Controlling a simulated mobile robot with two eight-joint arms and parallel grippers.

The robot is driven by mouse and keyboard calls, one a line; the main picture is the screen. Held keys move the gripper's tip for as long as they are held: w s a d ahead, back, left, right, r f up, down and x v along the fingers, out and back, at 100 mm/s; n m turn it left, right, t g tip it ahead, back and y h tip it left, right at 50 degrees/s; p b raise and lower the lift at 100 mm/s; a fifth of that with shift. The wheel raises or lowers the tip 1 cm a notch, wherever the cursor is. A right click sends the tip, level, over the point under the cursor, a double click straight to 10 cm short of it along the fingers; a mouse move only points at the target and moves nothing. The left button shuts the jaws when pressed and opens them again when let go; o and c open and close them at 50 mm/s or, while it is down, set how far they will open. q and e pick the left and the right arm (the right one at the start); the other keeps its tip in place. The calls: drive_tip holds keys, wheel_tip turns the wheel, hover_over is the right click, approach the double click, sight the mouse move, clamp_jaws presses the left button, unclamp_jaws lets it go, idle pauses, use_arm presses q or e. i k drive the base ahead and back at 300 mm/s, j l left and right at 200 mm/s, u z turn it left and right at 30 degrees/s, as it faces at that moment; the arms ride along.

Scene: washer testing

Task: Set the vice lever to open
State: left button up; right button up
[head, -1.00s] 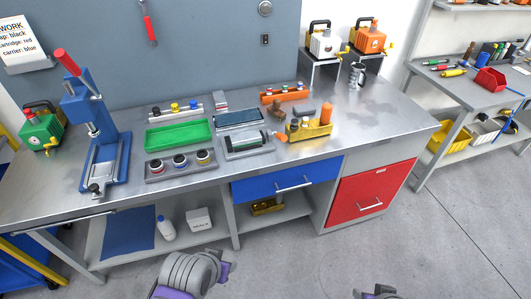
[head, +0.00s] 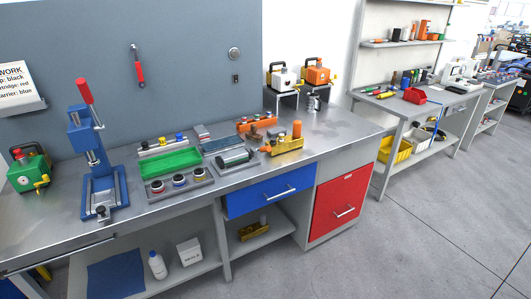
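A blue bench press (head: 84,140) with a raised red handle (head: 84,91) stands at the left of the steel workbench (head: 335,140). Its blue base (head: 118,186) has raised side walls, like a vice. A small dark knob or lever end (head: 101,211) shows at the front of that base. I cannot tell for sure that this is the vice lever, or whether it is set open or shut. Neither of my grippers shows in the head view.
A green tray (head: 170,172), a tray of round parts (head: 199,190) and a yellow holder (head: 288,147) stand right of the press. A green machine (head: 27,174) is at its left. Grey floor ahead is clear.

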sight(267, 148)
drive_tip(key=i+l+u, duration=0.4)
drive_tip(key=i+l, duration=0.4)
drive_tip(key=l, duration=0.1)
